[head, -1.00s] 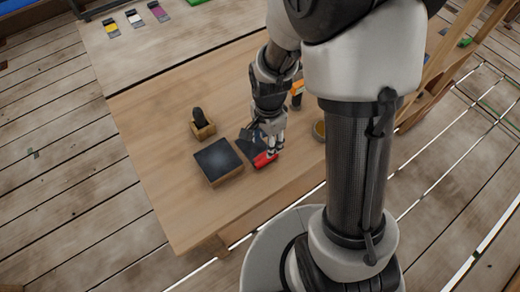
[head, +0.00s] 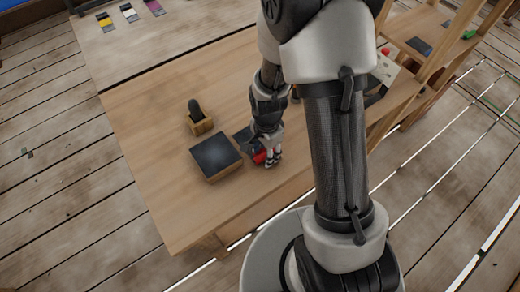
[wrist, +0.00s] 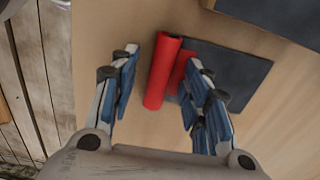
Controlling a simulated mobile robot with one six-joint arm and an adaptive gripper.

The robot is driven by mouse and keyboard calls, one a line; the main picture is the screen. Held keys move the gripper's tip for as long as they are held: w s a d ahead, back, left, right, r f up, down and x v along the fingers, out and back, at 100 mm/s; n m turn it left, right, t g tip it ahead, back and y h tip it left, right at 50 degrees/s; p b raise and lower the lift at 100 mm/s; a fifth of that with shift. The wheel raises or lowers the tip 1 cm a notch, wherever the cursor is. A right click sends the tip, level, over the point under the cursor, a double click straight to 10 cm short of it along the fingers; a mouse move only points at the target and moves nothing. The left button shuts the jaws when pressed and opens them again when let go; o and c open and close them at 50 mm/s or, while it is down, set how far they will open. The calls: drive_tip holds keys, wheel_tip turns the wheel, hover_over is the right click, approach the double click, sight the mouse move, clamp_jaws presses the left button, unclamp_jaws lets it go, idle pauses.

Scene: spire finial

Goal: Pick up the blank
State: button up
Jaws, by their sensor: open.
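A red rounded bar (head: 260,157), which I take to be the blank, lies near the front edge of the wooden table, partly hidden by my gripper. In the wrist view the red bar (wrist: 162,72) lies lengthwise between my fingers, at the left edge of a flat dark plate (wrist: 232,72). My gripper (wrist: 163,64) is open, with one finger on each side of the bar. A gap shows on the left; the right finger overlaps the plate in view. In the head view my gripper (head: 270,162) is low over the table; contact cannot be told.
A wooden block with a dark top (head: 217,156) stands just left of my gripper. A small wooden holder with a dark upright piece (head: 198,120) is behind it. Coloured samples (head: 130,13) lie on a pale surface at the back. The table's left part is clear.

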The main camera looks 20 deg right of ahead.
drive_tip(key=shift+r, duration=0.1)
clamp_jaws()
idle(0.3)
